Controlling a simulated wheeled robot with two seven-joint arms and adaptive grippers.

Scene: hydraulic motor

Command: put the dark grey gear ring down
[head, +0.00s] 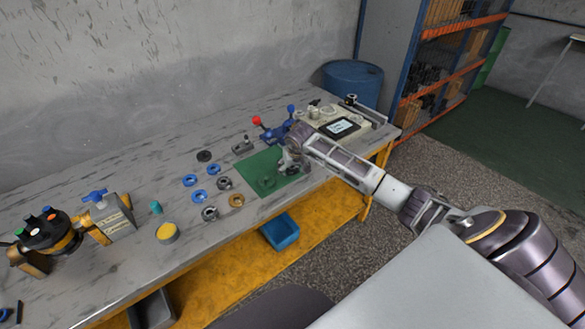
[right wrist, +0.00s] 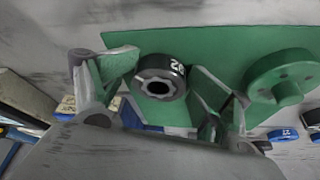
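The dark grey gear ring (right wrist: 160,85) shows in the right wrist view, with a toothed hole and pale marks on its side. It sits between the two fingers of my right gripper (right wrist: 165,75), which appear to close on its sides. The green mat (right wrist: 215,45) is behind it, and I cannot tell whether the ring touches it. In the head view my right gripper (head: 288,165) is over the right part of the mat (head: 246,168) and hides the ring. A green round part (right wrist: 280,82) lies on the mat beside the ring. My left gripper is not in view.
Blue, grey and bronze rings (head: 237,200) lie left of the mat on the grey table (head: 110,172). A blue and red fixture (head: 275,131) and a device with a screen (head: 341,126) stand behind the gripper. A blue bin (head: 281,232) is below the front edge.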

